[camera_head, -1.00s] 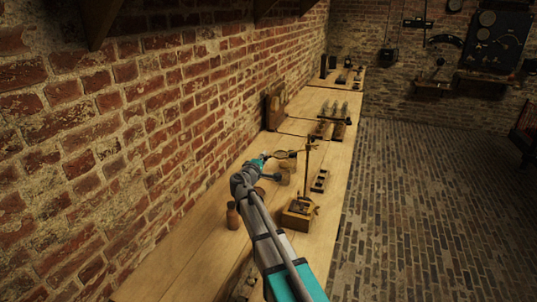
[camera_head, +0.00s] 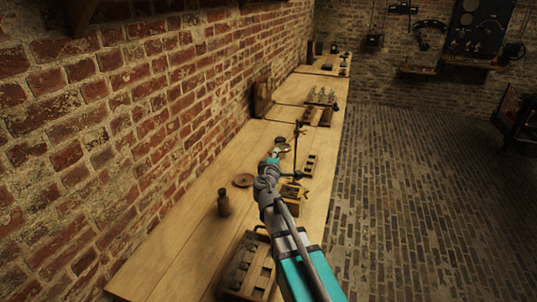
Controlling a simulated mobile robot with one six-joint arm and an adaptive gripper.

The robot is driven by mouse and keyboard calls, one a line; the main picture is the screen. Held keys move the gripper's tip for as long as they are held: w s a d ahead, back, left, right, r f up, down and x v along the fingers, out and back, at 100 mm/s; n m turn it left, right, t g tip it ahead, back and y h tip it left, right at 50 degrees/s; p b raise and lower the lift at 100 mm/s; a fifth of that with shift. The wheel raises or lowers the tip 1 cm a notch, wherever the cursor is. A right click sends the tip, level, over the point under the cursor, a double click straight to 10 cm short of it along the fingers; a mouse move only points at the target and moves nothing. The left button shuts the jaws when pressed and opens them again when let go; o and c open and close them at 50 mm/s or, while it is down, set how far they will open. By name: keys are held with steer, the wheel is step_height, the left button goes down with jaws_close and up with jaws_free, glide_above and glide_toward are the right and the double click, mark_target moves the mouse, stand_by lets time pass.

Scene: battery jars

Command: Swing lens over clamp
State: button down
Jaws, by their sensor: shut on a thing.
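The lens (camera_head: 283,148) shows as a small round disc beside the upright brass post (camera_head: 297,141) of a stand. The stand's wooden base (camera_head: 290,203) is partly hidden behind my arm. My gripper (camera_head: 275,158) is at the lens's near edge, small in the view, and appears shut on the lens. The fingers are too small to show exactly where they hold it. I cannot make out the clamp clearly; it may be among the small parts by the stand or behind my arm.
A dark bottle (camera_head: 223,203) and a round brown dish (camera_head: 243,180) stand left of my arm. A wooden rack (camera_head: 235,282) is at the near edge. A small slotted block (camera_head: 310,165) lies right of the post. Bare bench (camera_head: 180,245) is free at left.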

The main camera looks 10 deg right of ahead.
mark_target(288, 151)
steer(key=shift+s+d, duration=0.6)
steer(key=shift+d, duration=0.25)
steer(key=shift+s+d, duration=0.55)
steer(key=shift+d, duration=0.25)
steer(key=c, duration=0.5)
jaws_free()
steer(key=v, duration=0.7)
steer(key=shift+s, duration=0.2)
